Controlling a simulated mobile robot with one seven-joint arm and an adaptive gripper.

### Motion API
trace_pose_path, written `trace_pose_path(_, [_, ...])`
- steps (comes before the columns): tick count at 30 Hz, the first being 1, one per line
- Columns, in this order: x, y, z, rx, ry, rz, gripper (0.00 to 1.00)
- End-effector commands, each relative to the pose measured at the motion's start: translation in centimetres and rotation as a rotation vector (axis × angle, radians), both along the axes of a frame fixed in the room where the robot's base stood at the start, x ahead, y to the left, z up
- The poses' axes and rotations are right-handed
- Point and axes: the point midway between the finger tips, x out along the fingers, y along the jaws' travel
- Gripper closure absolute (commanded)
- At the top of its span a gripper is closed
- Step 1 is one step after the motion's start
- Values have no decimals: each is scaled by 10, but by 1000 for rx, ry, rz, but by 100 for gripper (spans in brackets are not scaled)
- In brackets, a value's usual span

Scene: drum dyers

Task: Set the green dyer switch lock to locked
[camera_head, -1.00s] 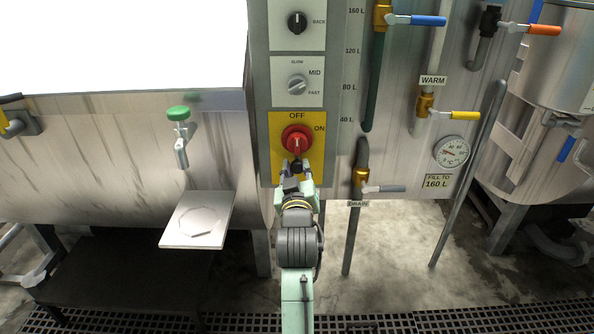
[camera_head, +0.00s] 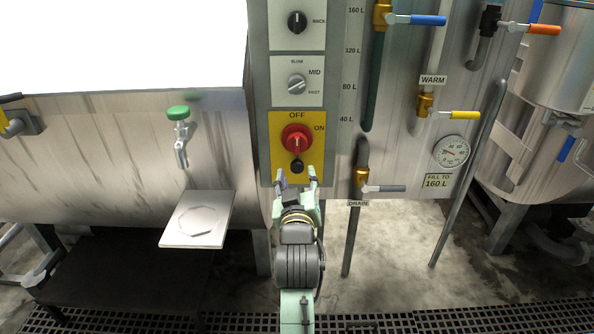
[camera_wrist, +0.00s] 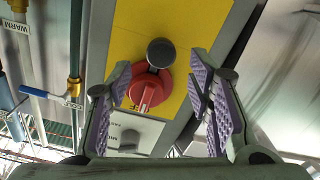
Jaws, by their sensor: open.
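A red rotary switch (camera_head: 297,140) with OFF and ON marks sits on a yellow plate (camera_head: 276,150). A small round black knob (camera_head: 297,166), which looks like the switch lock, is just below it and overlaps its lower edge. In the wrist view the black knob (camera_wrist: 160,51) and the red switch (camera_wrist: 148,90) lie between the fingers. My gripper (camera_head: 298,182) is open and empty, just below the black knob and apart from it. Its purple-padded fingers show in the wrist view (camera_wrist: 161,72). No lock marking is readable.
A drain valve handle (camera_head: 384,188) and pipe stand to the right. A green-topped tap (camera_head: 178,113) and a pale metal shelf (camera_head: 168,240) are on the left.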

Motion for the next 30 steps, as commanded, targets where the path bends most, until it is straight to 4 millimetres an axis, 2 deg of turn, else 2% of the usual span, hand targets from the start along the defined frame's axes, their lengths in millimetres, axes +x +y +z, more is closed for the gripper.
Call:
trace_pose_path(3, [-19,0,0,0,0,-1,53])
trace_pose_path(7, [-31,0,0,0,-1,-1,53])
trace_pose_path(18, [-34,0,0,0,0,-1,53])
trace_pose_path(20, [-34,5,4,2,-11,10,53])
trace_pose_path(23, [-35,31,25,16,-71,65,53])
trace_pose_path(26, [-42,79,64,51,-181,169,53])
trace_pose_path(30, [-75,158,131,132,-370,357,53])
